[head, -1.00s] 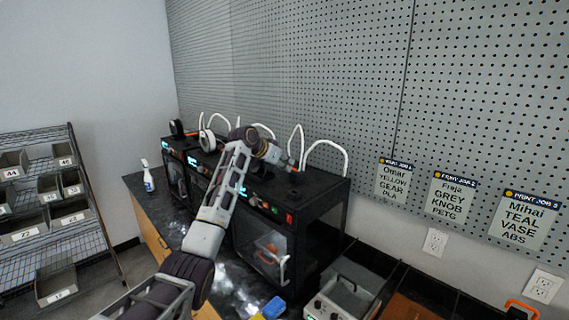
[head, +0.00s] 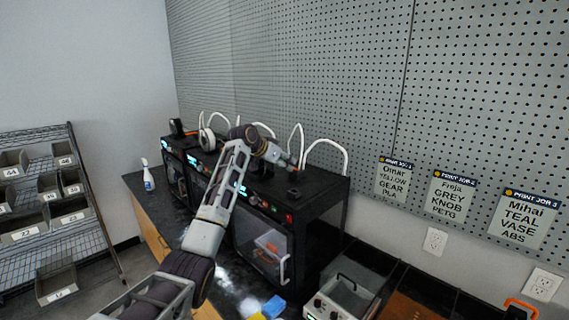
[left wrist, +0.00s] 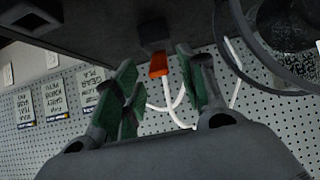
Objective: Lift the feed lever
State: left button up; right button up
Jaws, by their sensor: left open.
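The feed lever (left wrist: 158,64) is a small orange tab on a dark block, seen in the left wrist view. It lies between the green-padded fingers of my left gripper (left wrist: 154,78), which are apart; I see no clear contact. In the head view my left gripper (head: 286,157) is over the top of the nearest black printer (head: 318,215), close to the white tubes. The lever is hard to make out there behind the gripper. My right gripper is in neither view.
More black printers with a white spool (head: 207,139) stand farther left on the bench. A spray bottle (head: 148,175), a blue and yellow item (head: 268,309) and a grey control box (head: 338,298) are nearby. A pegboard (head: 330,80) rises close behind.

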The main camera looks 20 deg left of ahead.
pick_arm(q)
jog(key=v, duration=1.2)
dwell(0.7)
